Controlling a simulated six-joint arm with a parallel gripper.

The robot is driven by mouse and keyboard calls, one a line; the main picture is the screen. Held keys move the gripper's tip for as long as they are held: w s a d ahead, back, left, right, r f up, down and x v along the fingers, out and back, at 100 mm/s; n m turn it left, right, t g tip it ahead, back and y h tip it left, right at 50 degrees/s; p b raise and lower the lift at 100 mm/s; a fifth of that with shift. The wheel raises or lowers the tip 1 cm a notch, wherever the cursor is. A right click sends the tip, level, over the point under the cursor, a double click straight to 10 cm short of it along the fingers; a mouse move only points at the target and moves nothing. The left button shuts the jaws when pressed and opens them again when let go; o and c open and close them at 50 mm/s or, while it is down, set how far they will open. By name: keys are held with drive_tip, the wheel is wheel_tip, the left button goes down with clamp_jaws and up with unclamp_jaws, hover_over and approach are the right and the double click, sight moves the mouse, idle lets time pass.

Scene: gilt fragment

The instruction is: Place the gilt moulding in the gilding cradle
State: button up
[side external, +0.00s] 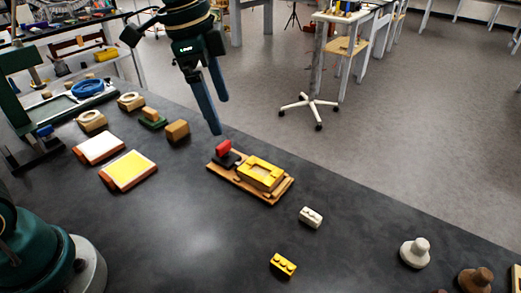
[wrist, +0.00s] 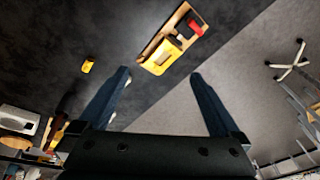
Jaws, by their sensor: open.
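The gilt moulding (side external: 283,265) looks like a small yellow block with several dark recesses, lying on the dark bench near the front. It also shows in the wrist view (wrist: 88,66), left of the fingers. The gilding cradle seems to be the yellow open frame (side external: 262,173) on a wooden board (side external: 221,169); the frame shows near the top of the wrist view (wrist: 160,58). Its recess looks empty. My gripper (side external: 220,115) is open and empty, raised above the bench behind the board. Its two fingers are spread wide in the wrist view (wrist: 160,73).
A red-topped piece (side external: 223,147) stands on the board's left end. A similar whitish block (side external: 311,216) lies between board and moulding. Two pads (side external: 128,170) and several small blocks are at left. A white knob-shaped piece (side external: 415,252) stands at right.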

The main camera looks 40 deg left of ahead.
drive_tip(key=s+a+f+n+t, duration=0.1)
drive_tip(key=s+n, duration=0.4)
drive_tip(key=s, duration=0.3)
drive_tip(key=s+a+f+n+t+y, duration=0.1)
drive_tip(key=s+a+n+t, duration=0.1)
drive_tip(key=s+n, duration=0.4)
drive_tip(key=s, duration=0.3)
drive_tip(key=shift+a+f, duration=0.3)
drive_tip(key=shift+f, duration=0.05)
